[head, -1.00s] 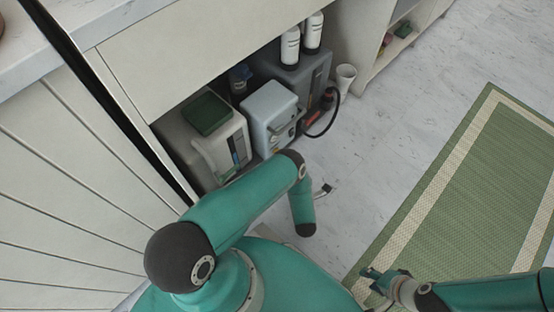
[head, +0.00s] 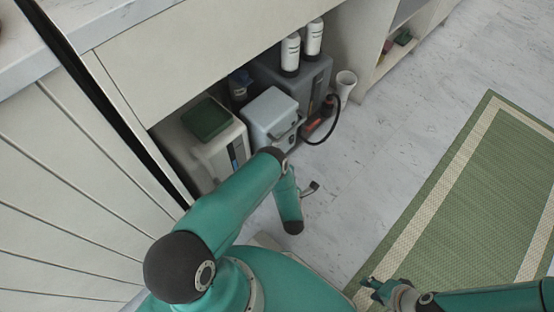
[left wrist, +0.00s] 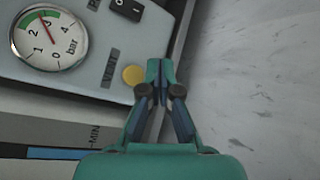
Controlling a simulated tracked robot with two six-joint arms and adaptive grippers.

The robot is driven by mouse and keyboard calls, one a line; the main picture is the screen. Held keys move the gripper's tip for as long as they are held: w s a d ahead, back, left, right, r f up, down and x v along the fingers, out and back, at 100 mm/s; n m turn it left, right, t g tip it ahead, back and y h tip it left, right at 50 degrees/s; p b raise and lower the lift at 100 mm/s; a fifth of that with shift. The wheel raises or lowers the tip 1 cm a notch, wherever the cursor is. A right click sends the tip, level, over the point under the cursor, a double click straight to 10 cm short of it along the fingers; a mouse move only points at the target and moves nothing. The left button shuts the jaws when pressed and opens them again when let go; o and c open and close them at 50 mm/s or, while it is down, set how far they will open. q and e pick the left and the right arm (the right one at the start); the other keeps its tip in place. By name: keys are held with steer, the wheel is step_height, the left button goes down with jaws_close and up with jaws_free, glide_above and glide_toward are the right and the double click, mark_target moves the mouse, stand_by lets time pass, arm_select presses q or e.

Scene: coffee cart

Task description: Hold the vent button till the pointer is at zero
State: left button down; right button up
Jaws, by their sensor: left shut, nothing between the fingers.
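The round white gauge (left wrist: 48,40) is at the upper left in the left wrist view, marked in bar. Its red pointer stands near the 3, away from zero. The yellow vent button (left wrist: 132,75) is on the same pale panel, right of the gauge, and looks unpressed. My left gripper (left wrist: 160,68) is shut and empty, with its tips just right of the button; I cannot tell how far they are from the panel. In the head view, my left arm hides these tips. The pale blue-grey machine (head: 268,112) stands under the counter. My right gripper (head: 372,287) is empty, its fingers apart.
A black rocker switch (left wrist: 127,9) is above the button. A cream container with a green lid (head: 206,118) stands left of the machine. A dark grey box (head: 305,72) with white bottles (head: 291,50) is behind; a white cup (head: 346,82) stands right.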

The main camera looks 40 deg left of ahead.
arm_select(q)
steer(key=shift+w+a, duration=0.15)
steer(key=shift+a, duration=1.55)
steer(key=shift+a, duration=0.15)
steer(key=shift+a, duration=0.25)
steer(key=shift+a+r, duration=0.1)
steer(key=shift+a, duration=0.4)
stand_by(2.1)
steer(key=shift+d, duration=0.9)
steer(key=d+p, duration=0.1)
steer(key=d, duration=0.4)
steer(key=shift+s, duration=0.2)
